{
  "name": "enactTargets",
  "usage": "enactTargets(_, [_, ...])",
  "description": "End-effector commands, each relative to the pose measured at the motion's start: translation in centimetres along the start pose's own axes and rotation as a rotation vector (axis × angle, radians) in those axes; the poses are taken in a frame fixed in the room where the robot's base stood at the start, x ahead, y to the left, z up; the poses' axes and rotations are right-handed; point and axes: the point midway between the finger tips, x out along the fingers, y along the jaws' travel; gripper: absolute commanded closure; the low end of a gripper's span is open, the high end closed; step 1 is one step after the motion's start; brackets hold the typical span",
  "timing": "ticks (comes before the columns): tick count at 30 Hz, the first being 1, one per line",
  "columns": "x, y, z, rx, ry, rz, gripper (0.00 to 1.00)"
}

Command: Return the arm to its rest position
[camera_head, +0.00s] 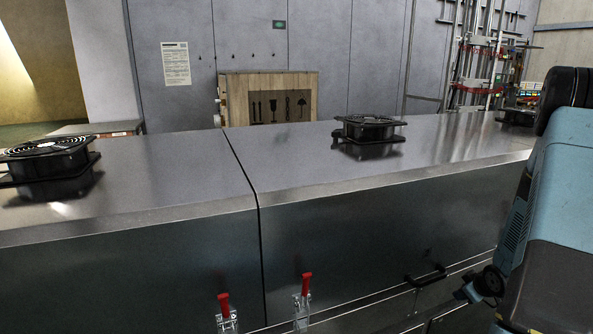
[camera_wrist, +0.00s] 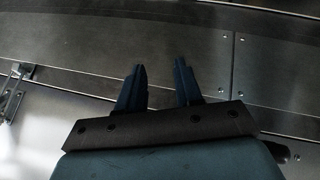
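My gripper (camera_wrist: 160,68) shows in the wrist view with its two dark fingers apart and nothing between them. Its fingertips point toward a dark metal panel (camera_wrist: 100,50) with riveted seams; the distance to it is hard to judge. My blue and black arm (camera_head: 563,190) fills the right edge of the head view, in front of the metal dryer housing (camera_head: 180,185). The gripper's fingers cannot be made out clearly in the head view.
Fans (camera_head: 369,130) sit on the dryer's top. Red-handled latches (camera_head: 306,285) and a black handle (camera_head: 426,276) are on its front. A metal latch (camera_wrist: 12,95) shows left in the wrist view. A wooden crate (camera_head: 237,100) stands behind the dryer.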

Motion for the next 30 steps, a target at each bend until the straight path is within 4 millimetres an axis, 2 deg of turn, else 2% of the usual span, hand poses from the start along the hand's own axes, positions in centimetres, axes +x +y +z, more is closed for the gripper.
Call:
enactTargets(1, [-1.2,0.5,-1.3,-0.005,-0.015,0.017,0.65])
enactTargets(3, [-2.6,1.0,-2.6,-0.004,-0.038,0.036,0.65])
enactTargets(14, [-10.1,1.8,-8.9,0.041,-0.128,0.121,0.65])
enactTargets(23, [-17.6,0.1,-14.0,0.122,-0.169,0.174,0.65])
enactTargets(30, [-23.8,-2.8,-17.1,0.205,-0.18,0.19,0.65])
